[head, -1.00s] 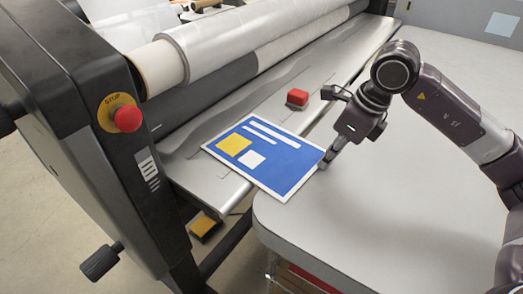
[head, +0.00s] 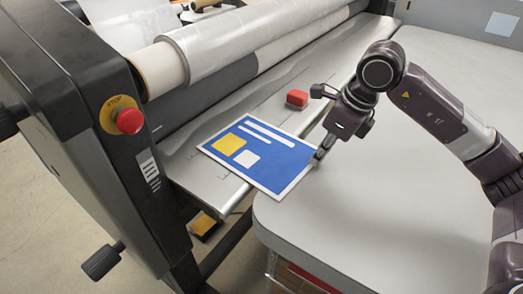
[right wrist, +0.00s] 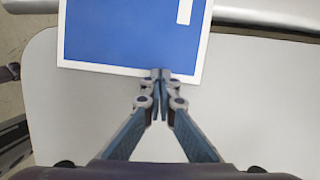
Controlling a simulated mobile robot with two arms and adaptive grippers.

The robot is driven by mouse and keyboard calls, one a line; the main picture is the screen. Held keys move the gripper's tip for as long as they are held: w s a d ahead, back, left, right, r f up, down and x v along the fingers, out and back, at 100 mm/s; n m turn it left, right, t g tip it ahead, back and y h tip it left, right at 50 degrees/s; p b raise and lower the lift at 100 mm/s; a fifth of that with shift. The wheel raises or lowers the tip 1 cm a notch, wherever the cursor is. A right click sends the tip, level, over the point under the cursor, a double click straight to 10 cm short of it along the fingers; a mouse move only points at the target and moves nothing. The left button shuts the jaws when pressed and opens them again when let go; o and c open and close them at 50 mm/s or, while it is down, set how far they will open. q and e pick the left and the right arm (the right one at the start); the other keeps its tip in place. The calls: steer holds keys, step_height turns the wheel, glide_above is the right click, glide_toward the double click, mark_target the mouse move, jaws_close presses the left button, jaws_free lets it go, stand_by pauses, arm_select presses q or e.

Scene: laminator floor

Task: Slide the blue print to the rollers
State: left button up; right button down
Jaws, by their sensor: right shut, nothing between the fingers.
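The blue print (head: 262,157) has a white border, a yellow square, a white square and white stripes. It lies across the gap, mostly on the laminator's metal feed table (head: 190,177), with its near edge over the grey table. The rollers (head: 250,42) are beyond it, apart from the print. My right gripper (head: 319,154) is shut and empty, its tips at the print's right corner. In the right wrist view the closed fingertips (right wrist: 160,74) are at the white border of the print's near edge (right wrist: 120,69). My left gripper is not in view.
A red block (head: 297,98) sits on the feed table to the right of the print. The laminator's dark side housing with a red stop button (head: 129,121) stands at left. The grey table (head: 400,220) is clear around my right arm.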

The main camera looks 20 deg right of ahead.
mark_target(291, 156)
steer(key=shift+w+a, duration=0.15)
steer(key=shift+w, duration=0.05)
steer(key=shift+s+f, duration=0.1)
steer(key=shift+s, duration=0.1)
stand_by(0.4)
steer(key=shift+s, duration=0.1)
steer(key=shift+s+a, duration=0.2)
steer(key=shift+a, duration=0.1)
steer(key=shift+w+a+p, duration=0.25)
steer(key=shift+w+a, duration=0.65)
steer(key=shift+w, duration=0.2)
steer(key=shift+w+a+p, duration=0.25)
steer(key=shift+w+a, duration=0.6)
steer(key=shift+w, duration=0.25)
stand_by(1.3)
